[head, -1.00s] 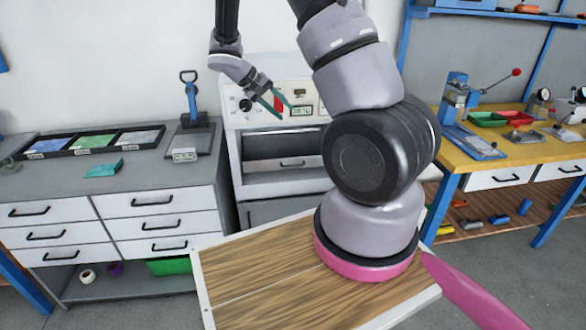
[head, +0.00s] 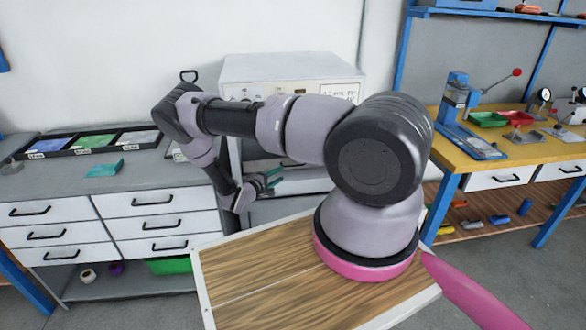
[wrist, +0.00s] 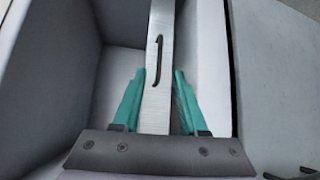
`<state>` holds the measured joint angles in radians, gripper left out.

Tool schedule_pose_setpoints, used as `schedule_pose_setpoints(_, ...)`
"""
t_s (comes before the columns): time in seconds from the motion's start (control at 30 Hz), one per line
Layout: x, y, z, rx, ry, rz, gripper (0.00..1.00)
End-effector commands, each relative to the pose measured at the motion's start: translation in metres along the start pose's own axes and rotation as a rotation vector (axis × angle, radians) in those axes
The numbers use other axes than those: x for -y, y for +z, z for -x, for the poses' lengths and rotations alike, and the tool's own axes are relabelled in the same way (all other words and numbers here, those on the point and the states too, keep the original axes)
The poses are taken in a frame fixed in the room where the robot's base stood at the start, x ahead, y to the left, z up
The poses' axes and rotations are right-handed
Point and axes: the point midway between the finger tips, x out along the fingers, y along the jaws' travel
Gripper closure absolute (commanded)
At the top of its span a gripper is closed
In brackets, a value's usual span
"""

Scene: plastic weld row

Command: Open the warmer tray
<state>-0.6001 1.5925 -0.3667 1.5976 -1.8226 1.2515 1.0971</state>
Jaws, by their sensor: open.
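The warmer (head: 290,68) is a pale cabinet at the back centre in the head view, its front partly hidden by my arm. In the wrist view its tray (wrist: 157,115) shows as a narrow light front strip inside the open recess, with a dark bar handle (wrist: 160,60) along it. My gripper (head: 270,180) is in front of the recess in the head view. Its teal fingers (wrist: 160,76) are open, one on each side of the strip in the wrist view, with the handle between and beyond the tips. I cannot tell whether they touch it.
A grey bench with white drawers (head: 150,198) stands left of the warmer, bearing a black sample tray (head: 110,140) and a teal piece (head: 104,168). A yellow workbench (head: 490,150) with a blue press (head: 462,103) is on the right. The recess walls (wrist: 50,70) flank my gripper closely.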

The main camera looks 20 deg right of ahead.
Motion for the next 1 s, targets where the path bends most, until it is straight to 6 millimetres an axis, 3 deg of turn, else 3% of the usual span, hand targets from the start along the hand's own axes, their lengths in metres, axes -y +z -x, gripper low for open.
schedule_pose_setpoints(0.5,0.000,0.002,-0.088,0.005,-0.001,-0.001,0.58)
schedule_pose_setpoints(0.7,0.000,0.001,-0.100,0.004,-0.002,-0.001,0.58)
schedule_pose_setpoints(0.97,0.000,0.001,-0.101,0.004,-0.002,0.000,0.58)
schedule_pose_setpoints(1.0,0.000,0.001,-0.101,0.004,-0.002,0.000,0.73)
